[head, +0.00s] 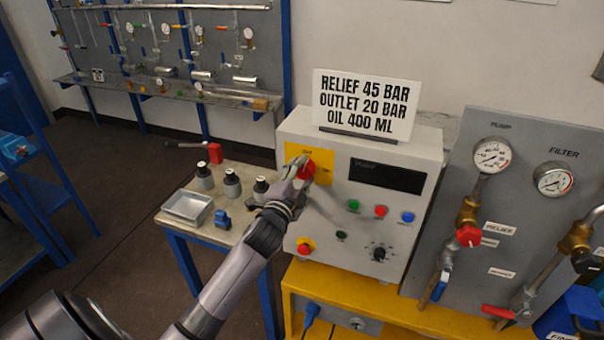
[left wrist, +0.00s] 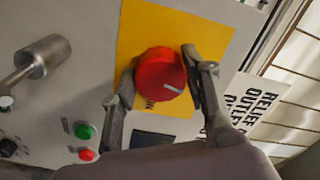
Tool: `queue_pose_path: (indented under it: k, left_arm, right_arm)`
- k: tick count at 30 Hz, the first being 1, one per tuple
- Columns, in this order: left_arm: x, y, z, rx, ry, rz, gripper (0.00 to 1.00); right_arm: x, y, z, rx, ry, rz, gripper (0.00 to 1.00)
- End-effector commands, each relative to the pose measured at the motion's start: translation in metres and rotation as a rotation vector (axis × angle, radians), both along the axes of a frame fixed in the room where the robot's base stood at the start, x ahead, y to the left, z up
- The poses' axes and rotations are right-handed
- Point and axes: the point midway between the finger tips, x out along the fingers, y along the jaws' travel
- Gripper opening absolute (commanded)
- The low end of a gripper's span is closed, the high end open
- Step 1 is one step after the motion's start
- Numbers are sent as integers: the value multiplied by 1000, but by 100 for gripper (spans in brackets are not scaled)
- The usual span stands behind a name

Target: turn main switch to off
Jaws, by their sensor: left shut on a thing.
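The main switch is a red round knob (head: 307,170) on a yellow plate (head: 324,194) at the upper left of the grey control box (head: 341,227). In the left wrist view the red knob (left wrist: 160,74) shows a pale pointer line towards its right side. My left gripper (head: 298,166) is at the knob. In the left wrist view its two fingers (left wrist: 158,80) lie on either side of the knob, shut on it. Most of the plate's lettering is hidden or too small to read. My right gripper is in neither view.
The box also bears a dark display (head: 386,176), coloured buttons, a black dial (head: 379,253) and a red knob (head: 305,247) low down. A sign (head: 364,104) stands on top. A gauge panel (head: 520,222) is at right. A small table (head: 172,217) with black-topped bottles is at left.

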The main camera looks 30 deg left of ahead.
Motion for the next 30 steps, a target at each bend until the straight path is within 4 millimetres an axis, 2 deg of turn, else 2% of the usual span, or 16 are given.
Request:
queue_pose_path:
  k: [12,29,30]
  left_arm:
    - [0,0,-2,-195,-44,1,15]
    - [0,0,-2,-227,-50,1,15]
    - [0,0,-2,-227,-50,1,43]
  right_arm:
    - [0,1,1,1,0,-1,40]
    - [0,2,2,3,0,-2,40]
    - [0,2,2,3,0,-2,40]
